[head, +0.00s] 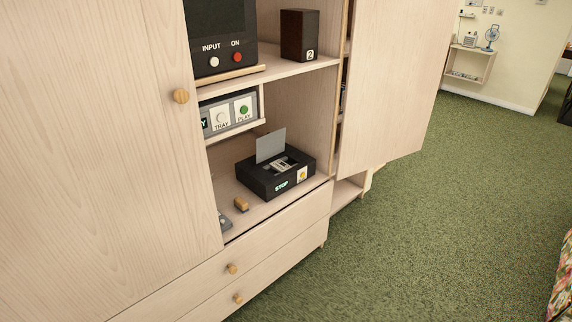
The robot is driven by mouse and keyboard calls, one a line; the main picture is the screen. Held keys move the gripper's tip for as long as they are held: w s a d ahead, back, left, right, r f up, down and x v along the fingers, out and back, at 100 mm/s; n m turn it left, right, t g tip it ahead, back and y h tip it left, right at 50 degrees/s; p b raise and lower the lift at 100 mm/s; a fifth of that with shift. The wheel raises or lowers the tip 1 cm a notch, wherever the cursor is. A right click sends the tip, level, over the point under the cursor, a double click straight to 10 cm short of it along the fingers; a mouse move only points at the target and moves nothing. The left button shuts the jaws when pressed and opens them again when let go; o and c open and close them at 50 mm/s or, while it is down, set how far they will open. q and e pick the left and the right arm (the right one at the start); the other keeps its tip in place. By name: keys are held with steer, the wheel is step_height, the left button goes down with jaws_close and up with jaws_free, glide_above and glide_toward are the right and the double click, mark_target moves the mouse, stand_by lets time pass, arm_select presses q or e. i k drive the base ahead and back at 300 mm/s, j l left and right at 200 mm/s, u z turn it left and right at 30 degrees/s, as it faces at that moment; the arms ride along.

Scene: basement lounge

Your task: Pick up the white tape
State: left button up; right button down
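A black tape player (262,184) marked STOP sits on the lower shelf of the wooden cabinet, with its grey lid (270,145) standing raised. A small pale, cassette-like item (283,166) shows in its open top; I cannot tell for sure whether it is the white tape or part of the player. No other thing that is clearly a white tape shows. Neither of my grippers is in view.
Above are a panel with TRAY and PLAY buttons (230,113), a black INPUT/ON unit (222,35) and a dark box (299,36). Cabinet doors flank the shelves; green carpet (400,240) is clear at right.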

mark_target(278, 166)
steer(key=i+l, duration=0.15)
steer(key=l, duration=0.2)
steer(key=i+l+u, duration=0.1)
steer(key=l, duration=0.25)
steer(key=i+l, duration=0.4)
steer(key=l, duration=0.3)
steer(key=i+l+u, duration=0.1)
steer(key=l, duration=0.25)
steer(key=i+l, duration=0.25)
steer(key=l+u, duration=0.05)
steer(key=l, duration=0.05)
